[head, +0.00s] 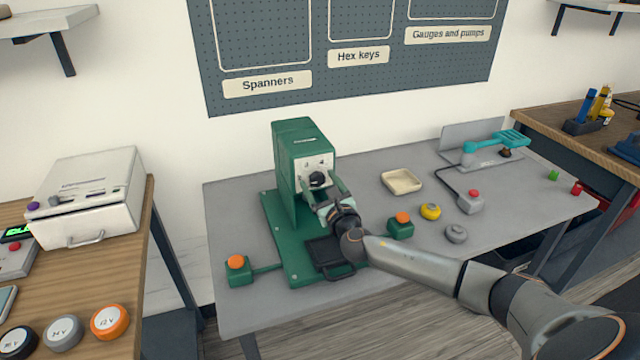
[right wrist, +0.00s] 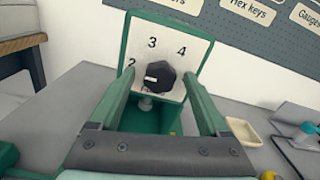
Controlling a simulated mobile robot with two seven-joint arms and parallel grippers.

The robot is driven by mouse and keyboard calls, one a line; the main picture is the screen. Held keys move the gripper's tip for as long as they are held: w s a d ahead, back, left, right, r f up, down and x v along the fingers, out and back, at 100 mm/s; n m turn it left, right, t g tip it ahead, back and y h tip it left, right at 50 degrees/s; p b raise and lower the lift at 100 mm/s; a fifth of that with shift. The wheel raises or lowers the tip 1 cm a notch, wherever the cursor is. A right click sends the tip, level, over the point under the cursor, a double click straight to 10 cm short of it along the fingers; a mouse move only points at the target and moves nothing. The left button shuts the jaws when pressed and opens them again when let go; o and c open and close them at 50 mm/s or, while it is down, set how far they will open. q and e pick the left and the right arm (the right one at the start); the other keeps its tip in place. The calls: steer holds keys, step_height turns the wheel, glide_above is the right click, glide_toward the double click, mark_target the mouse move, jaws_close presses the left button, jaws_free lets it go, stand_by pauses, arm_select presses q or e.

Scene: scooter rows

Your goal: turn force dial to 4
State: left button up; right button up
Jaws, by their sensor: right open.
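The force dial is a black knob (right wrist: 160,76) on a white numbered plate (right wrist: 190,70) on the front of a green press (head: 290,165). It also shows in the head view (head: 317,179). The numbers 2, 3 and 4 can be read in the right wrist view. A white mark on the knob lies on its left side, on the side of the 2 and away from the 4. My right gripper (head: 321,196) is open in front of the dial. In the right wrist view its fingers (right wrist: 157,82) stand left and right of the knob, with gaps. My left gripper is out of view.
Orange-topped button boxes (head: 238,268) (head: 401,226) flank the press. A black tray (head: 328,252) is at its base, below my right arm. A cream dish (head: 401,181), a yellow knob (head: 430,212) and a grey knob (head: 456,234) are on the bench to the right.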

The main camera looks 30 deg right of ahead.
jaws_close()
stand_by(0.6)
steer(key=m+b, duration=0.1)
steer(key=m, duration=0.4)
steer(key=shift+m+b, duration=0.3)
steer(key=m+b, duration=0.1)
steer(key=m, duration=0.5)
steer(key=m+b, duration=0.1)
steer(key=m, duration=0.5)
steer(key=shift+d+m, duration=0.1)
steer(key=shift+m, duration=0.2)
steer(key=m, duration=0.5)
steer(key=shift+m, duration=0.3)
